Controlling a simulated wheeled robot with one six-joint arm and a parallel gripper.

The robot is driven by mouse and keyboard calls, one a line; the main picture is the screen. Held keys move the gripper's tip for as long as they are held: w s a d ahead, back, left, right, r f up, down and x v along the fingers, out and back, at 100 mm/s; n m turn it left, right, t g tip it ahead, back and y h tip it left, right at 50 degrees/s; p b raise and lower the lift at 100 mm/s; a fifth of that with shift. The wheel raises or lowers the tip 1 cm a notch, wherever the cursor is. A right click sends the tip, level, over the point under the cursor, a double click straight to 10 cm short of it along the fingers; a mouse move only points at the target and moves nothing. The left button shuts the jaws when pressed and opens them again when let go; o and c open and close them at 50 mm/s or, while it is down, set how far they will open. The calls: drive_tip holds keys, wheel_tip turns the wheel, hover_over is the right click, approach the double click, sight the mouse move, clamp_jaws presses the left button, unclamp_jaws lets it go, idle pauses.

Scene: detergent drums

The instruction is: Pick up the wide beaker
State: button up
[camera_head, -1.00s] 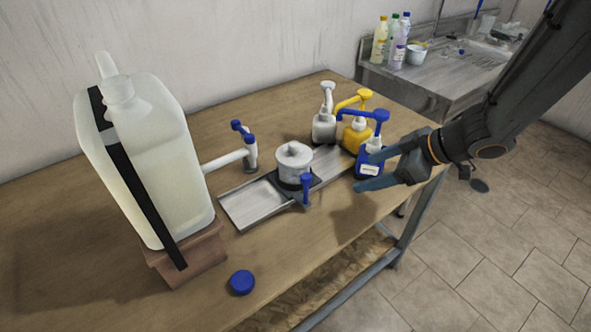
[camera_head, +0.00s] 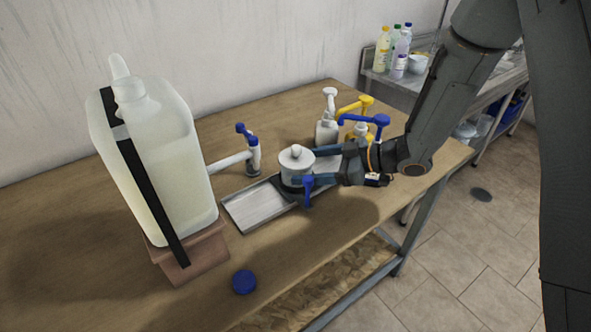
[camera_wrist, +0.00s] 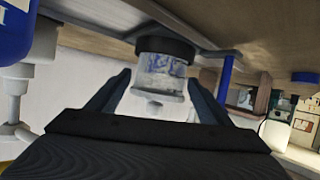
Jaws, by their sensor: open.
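The wide beaker (camera_head: 294,163) is a squat, pale, cloudy vessel with a knobbed lid. It stands upright in a dark holder on the metal tray on the table. My gripper (camera_head: 309,166) is open at its right side, at about its height, with the fingers pointing left. In the wrist view, which is upside down, the beaker (camera_wrist: 158,78) shows between the two spread finger tips (camera_wrist: 160,80), with the dark holder (camera_wrist: 165,46) around its base. No firm contact is visible. I cannot tell how far the fingers reach around it.
A blue-handled tap (camera_head: 307,189) stands close in front of the beaker. Pump bottles (camera_head: 326,128) stand behind my gripper. A large strapped canister (camera_head: 150,165) stands at left beside a blue-topped pipe (camera_head: 252,150). A blue cap (camera_head: 244,281) lies at the front. The tray (camera_head: 258,207) is bare at left.

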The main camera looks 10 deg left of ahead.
sight(298, 147)
drive_tip(key=p+x, duration=0.1)
drive_tip(key=x, duration=0.2)
drive_tip(key=shift+a+f, duration=0.1)
drive_tip(key=shift+a, duration=0.05)
drive_tip(key=c, duration=1)
drive_tip(key=shift+o, duration=0.2)
drive_tip(key=shift+r+b, duration=1.05)
drive_tip(key=shift+r, duration=3.95)
